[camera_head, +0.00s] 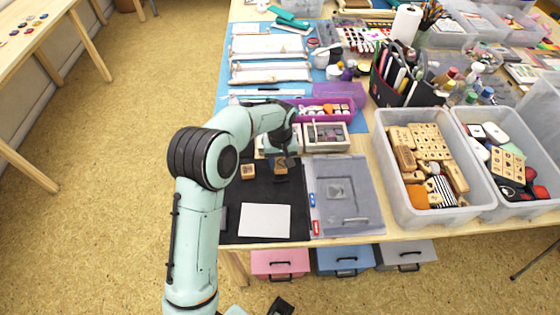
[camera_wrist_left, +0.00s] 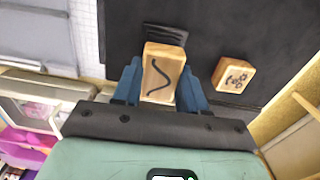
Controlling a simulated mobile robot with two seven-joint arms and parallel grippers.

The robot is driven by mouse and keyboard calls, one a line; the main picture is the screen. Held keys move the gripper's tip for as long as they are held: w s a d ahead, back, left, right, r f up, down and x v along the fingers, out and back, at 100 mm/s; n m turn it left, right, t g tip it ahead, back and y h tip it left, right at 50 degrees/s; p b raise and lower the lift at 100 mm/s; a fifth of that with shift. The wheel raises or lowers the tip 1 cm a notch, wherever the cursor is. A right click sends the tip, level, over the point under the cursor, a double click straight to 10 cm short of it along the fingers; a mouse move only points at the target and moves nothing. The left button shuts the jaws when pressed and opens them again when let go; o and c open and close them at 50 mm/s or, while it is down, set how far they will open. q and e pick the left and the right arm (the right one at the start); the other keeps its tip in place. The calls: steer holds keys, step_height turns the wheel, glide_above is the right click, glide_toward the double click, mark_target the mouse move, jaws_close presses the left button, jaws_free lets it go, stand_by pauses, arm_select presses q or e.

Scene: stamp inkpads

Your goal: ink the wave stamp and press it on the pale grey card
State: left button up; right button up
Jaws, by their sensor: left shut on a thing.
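The wave stamp (camera_wrist_left: 163,75), a wooden block with a dark wavy line on its face, is between the blue fingers of my left gripper (camera_wrist_left: 158,84). My left gripper (camera_head: 280,154) is shut on it over the black mat (camera_head: 232,192); the stamp also shows in the head view (camera_head: 281,170). I cannot tell whether it touches the mat. A dark ridged rectangle (camera_wrist_left: 165,32) lies just beyond it in the wrist view. The pale grey card (camera_head: 264,220) lies flat and blank near the mat's front. My right gripper is not in view.
Another wooden stamp (camera_head: 247,171) with a dotted design stands beside the wave stamp. A grey tray (camera_head: 355,222) lies right of the mat. A clear bin of wooden stamps (camera_head: 385,185) stands further right. Boxes (camera_head: 326,136) stand close behind the gripper.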

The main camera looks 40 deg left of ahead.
mark_target(280, 163)
arm_select(q)
steer(key=shift+r, duration=0.15)
steer(key=shift+r+p, duration=1.85)
steer(key=shift+r, duration=0.85)
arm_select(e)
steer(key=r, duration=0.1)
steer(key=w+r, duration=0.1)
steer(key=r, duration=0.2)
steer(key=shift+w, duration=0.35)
